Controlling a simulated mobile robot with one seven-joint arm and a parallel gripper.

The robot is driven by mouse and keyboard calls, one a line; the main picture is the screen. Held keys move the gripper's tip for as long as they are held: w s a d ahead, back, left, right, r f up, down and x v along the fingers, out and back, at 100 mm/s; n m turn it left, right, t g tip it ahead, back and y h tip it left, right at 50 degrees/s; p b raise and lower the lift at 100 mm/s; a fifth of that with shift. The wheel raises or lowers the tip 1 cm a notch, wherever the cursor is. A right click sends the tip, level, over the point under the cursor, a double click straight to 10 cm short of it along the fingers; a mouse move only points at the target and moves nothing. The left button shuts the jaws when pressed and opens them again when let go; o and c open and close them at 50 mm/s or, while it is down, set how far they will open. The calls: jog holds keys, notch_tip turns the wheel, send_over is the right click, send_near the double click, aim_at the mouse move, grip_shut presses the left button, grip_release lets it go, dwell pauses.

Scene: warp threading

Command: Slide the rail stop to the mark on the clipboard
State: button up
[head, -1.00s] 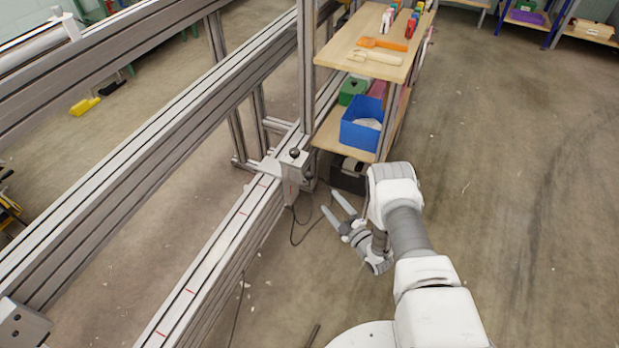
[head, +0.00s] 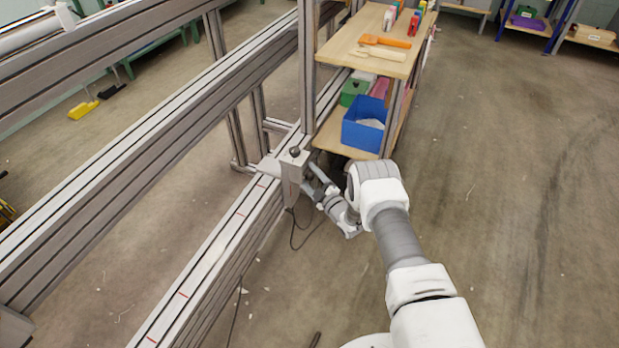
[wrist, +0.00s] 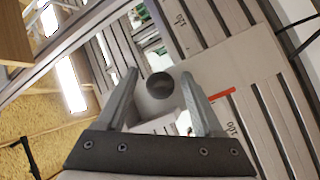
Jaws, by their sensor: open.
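The rail stop (head: 292,171) is a grey block with a dark round knob on top, sitting on the lower metal rail (head: 215,250). Short red marks cross the rail, one close to the stop. My gripper (head: 308,176) is open at the right side of the stop. In the wrist view, the stop (wrist: 150,105) and its dark knob (wrist: 160,86) show between the two spread fingers of my gripper (wrist: 158,73). I cannot tell whether the fingers touch it. Printed numbers and a red mark show on the rail (wrist: 185,25) there. No clipboard can be made out.
A wooden shelf unit (head: 340,52) with tools and a blue bin (head: 363,128) stands just beyond the stop. An upright metal post (head: 307,70) rises behind it. A dark cable hangs beside the rail. The floor to the right is open.

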grip_shut()
dwell(1.4)
